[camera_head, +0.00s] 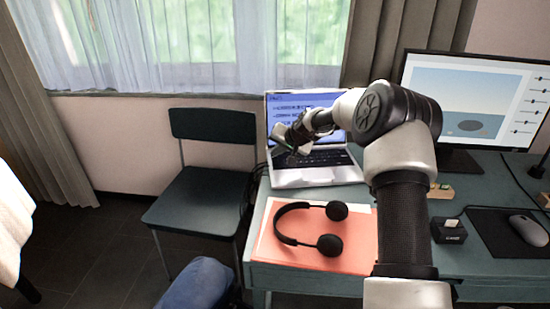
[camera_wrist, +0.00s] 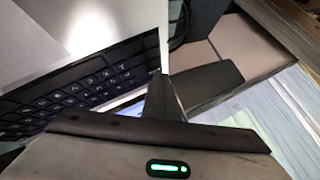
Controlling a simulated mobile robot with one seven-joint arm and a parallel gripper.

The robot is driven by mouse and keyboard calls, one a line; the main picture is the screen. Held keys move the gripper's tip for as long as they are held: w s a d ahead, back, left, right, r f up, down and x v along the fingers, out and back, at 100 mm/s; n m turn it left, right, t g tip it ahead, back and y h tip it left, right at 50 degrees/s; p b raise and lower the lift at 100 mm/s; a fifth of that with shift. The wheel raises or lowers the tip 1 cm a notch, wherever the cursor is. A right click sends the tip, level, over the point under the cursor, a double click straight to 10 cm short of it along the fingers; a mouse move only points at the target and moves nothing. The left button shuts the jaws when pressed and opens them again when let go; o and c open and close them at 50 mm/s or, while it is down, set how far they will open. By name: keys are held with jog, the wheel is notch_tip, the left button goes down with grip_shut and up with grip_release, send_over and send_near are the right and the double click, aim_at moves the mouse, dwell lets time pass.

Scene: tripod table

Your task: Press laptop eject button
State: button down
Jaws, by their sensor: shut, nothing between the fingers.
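The open silver laptop (camera_head: 318,178) stands on the desk's left part, its screen lit blue. In the wrist view its black keyboard (camera_wrist: 75,88) and pale palm rest (camera_wrist: 120,22) fill the upper left. My gripper (camera_head: 281,142) is over the laptop's left side, in front of the screen. In the wrist view my gripper (camera_wrist: 157,76) is shut and empty, with its tip by the keyboard's corner at the laptop's side edge. I cannot tell whether the tip touches the laptop. The eject button cannot be made out.
Black headphones (camera_head: 290,238) lie on an orange folder (camera_head: 262,246) in front of the laptop. A dark chair (camera_head: 200,200) stands left of the desk. A monitor (camera_head: 480,100), a small black box (camera_head: 449,231) and a mouse (camera_head: 528,230) are to the right of my arm.

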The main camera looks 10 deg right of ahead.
jog(key=shift+r+p, duration=0.3)
jog(key=shift+r, duration=0.4)
jog(key=shift+r, duration=0.1)
jog(key=shift+r+p, duration=1.45)
jog(key=shift+r, duration=0.95)
